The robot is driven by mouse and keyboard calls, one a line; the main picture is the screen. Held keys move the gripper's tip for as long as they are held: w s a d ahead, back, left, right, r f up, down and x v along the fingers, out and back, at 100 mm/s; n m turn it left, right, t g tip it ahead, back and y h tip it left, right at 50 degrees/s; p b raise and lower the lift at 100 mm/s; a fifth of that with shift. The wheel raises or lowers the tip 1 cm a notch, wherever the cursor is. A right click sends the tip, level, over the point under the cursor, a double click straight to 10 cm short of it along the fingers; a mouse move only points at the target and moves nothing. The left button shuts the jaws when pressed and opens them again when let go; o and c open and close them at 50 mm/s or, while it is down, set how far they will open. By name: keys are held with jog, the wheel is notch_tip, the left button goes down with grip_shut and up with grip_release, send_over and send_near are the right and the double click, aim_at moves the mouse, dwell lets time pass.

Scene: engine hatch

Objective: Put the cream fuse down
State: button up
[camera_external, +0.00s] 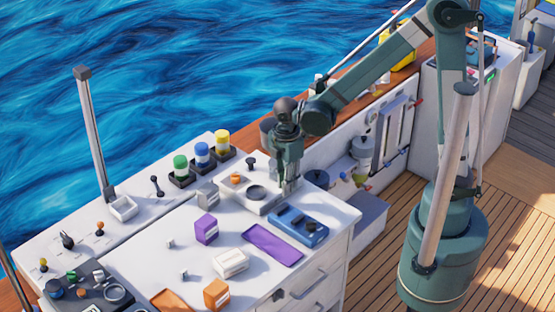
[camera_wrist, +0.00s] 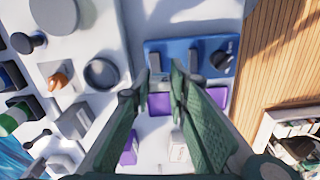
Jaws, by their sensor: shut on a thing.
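My gripper (camera_wrist: 160,78) points down with its fingers nearly together, closed on a small pale thing, taken to be the cream fuse (camera_wrist: 159,83). Only a little of it shows between the fingertips. In the external view my gripper (camera_external: 289,190) is above the back of the white worktop, between the white panel with a dark ring (camera_external: 256,193) and the blue tray (camera_external: 301,227). The fingers hide the held thing there. I cannot tell whether it touches anything below.
A purple mat (camera_external: 272,244) lies in front of the blue tray. A purple box (camera_external: 206,230), a white box (camera_external: 231,263) and an orange box (camera_external: 217,294) stand nearby. Capped green, blue and yellow jars (camera_external: 202,156) stand behind. Bare worktop lies right of the tray.

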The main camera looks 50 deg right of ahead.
jog(key=a+r+p, duration=0.2)
jog(key=a+p, duration=0.2)
jog(key=a, duration=1.1)
jog(key=n+p, duration=0.1)
jog(key=p, duration=0.3)
send_over(236, 258)
jog(key=shift+r, duration=0.25)
jog(key=shift+f, duration=0.1)
jog(key=shift+f, duration=2.85)
jog(key=shift+f+p, duration=0.35)
jog(key=shift+f, duration=1.7)
jog(key=shift+f, duration=0.15)
